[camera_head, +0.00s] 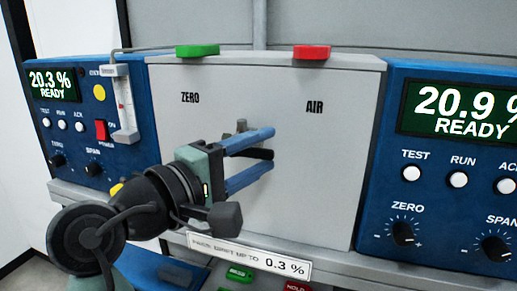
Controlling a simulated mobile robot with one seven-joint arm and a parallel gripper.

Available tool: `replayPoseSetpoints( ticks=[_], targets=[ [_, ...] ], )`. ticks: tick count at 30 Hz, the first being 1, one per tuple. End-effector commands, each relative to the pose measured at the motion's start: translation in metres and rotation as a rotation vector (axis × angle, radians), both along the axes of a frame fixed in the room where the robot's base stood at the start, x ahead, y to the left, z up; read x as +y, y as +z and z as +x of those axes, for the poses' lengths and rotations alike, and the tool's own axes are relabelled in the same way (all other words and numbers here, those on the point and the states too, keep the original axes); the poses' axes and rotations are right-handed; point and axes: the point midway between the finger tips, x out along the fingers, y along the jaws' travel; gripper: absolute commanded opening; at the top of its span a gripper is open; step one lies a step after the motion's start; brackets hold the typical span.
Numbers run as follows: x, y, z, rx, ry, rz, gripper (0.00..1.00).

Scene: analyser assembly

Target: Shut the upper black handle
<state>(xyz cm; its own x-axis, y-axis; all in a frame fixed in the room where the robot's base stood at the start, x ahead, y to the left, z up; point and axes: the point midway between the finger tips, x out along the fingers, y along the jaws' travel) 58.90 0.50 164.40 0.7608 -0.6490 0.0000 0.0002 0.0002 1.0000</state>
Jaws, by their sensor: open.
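My gripper (271,148) reaches in front of the grey centre panel (330,150), its two blue fingers apart, one above the other. A black handle-like piece (261,153) shows in the gap between the fingers and seems to be the upper black handle. Most of it is hidden by the fingers and gripper body, so I cannot tell its angle or whether a finger touches it. A small grey knob (241,125) shows just above the upper finger.
A green block (197,51) above ZERO and a red block (312,52) above AIR sit on the panel's top edge. Blue analyser units stand left (75,140) and right (440,200), with knobs and buttons. A flow tube (123,105) stands at left. A label strip (250,255) runs below.

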Motion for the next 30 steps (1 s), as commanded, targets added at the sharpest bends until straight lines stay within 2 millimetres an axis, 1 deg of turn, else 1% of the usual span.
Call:
replayPoseSetpoints(
  ticks=[1, 5, 6, 8, 9, 10, 22, 26, 30],
  targets=[
    [0.0001, -0.0001, -0.0001, 0.000, 0.000, 0.000, 0.50],
    [0.0001, 0.0000, -0.0002, 0.000, 0.000, 0.000, 0.27],
    [0.0001, 0.0001, -0.0002, 0.000, 0.000, 0.000, 0.19],
    [0.0001, 0.0002, -0.0003, 0.000, 0.000, 0.000, 0.09],
    [0.0001, 0.0002, -0.0003, 0.000, 0.000, 0.000, 0.01],
    [0.0001, 0.0002, -0.0003, 0.000, -0.001, 0.000, 0.00],
    [0.0002, -0.0005, -0.0004, -0.005, -0.001, 0.017, 0.00],
    [0.0002, -0.0025, -0.0004, -0.019, -0.001, 0.058, 0.00],
    [0.0005, -0.0062, -0.0004, -0.043, -0.001, 0.134, 0.00]
  ],
)
